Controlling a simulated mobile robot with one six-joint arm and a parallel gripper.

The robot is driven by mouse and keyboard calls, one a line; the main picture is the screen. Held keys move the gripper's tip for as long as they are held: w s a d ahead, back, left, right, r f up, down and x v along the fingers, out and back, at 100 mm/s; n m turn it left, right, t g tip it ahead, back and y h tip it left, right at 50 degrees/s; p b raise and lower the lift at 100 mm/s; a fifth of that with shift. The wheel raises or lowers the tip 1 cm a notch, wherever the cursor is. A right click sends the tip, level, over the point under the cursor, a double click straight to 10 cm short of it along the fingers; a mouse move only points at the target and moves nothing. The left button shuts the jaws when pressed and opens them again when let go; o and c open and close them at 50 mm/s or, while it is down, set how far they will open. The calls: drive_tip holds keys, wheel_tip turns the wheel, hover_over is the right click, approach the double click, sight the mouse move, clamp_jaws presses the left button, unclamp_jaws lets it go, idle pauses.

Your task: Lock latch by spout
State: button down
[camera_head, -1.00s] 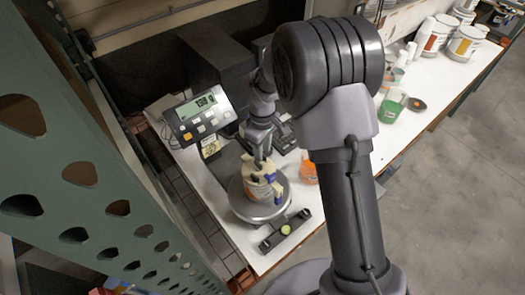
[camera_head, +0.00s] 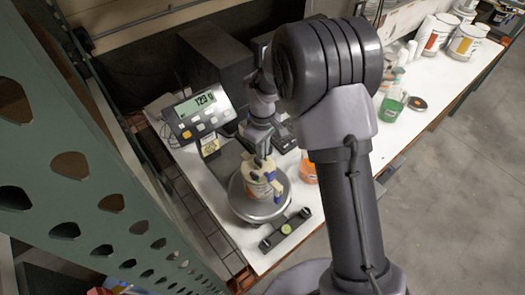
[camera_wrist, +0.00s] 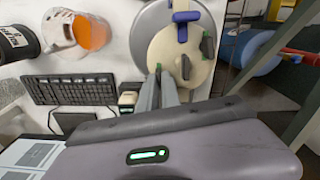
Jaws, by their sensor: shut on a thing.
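A cream can (camera_head: 260,178) with blue latch parts stands on the round scale plate (camera_head: 245,207). In the wrist view its pale lid (camera_wrist: 165,45) shows from above, with a blue piece (camera_wrist: 182,28) and small dark latches (camera_wrist: 207,45) near its edge. My gripper (camera_head: 263,152) reaches down onto the can's top from above. In the wrist view my gripper's fingers (camera_wrist: 164,76) are close together at the near edge of the lid, apparently shut on a latch there. The fingers hide most of what they hold, and the spout cannot be made out clearly.
The scale display (camera_head: 198,110) stands behind the can. An orange-filled cup (camera_head: 308,170) is close on the right. A black bar with a green spot (camera_head: 286,229) lies in front. A keyboard (camera_wrist: 75,90) lies nearby. The green rack (camera_head: 100,190) fills the left.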

drive_tip(key=c, duration=1.5)
unclamp_jaws()
drive_tip(key=shift+c, duration=0.2)
wheel_tip(320, 180, up, 18)
drive_tip(key=shift+f+p, duration=0.25)
drive_tip(key=shift+p, duration=0.15)
drive_tip(key=shift+s, duration=0.1)
drive_tip(key=s+d+f+m+t+y+b, duration=0.1)
drive_tip(key=s+d+f+m+t+b, duration=0.2)
drive_tip(key=s+f+m+b, duration=0.3)
drive_tip(key=s+d+f+m+t+y+b, duration=0.1)
drive_tip(key=s+f+m+b, duration=0.6)
drive_tip(key=s+f+b, duration=1)
drive_tip(key=s+d+t+b, duration=0.1)
drive_tip(key=s+d+b, duration=0.1)
drive_tip(key=b, duration=0.6)
drive_tip(key=shift+m+t+b, duration=0.3)
drive_tip(key=shift+t+b, duration=0.1)
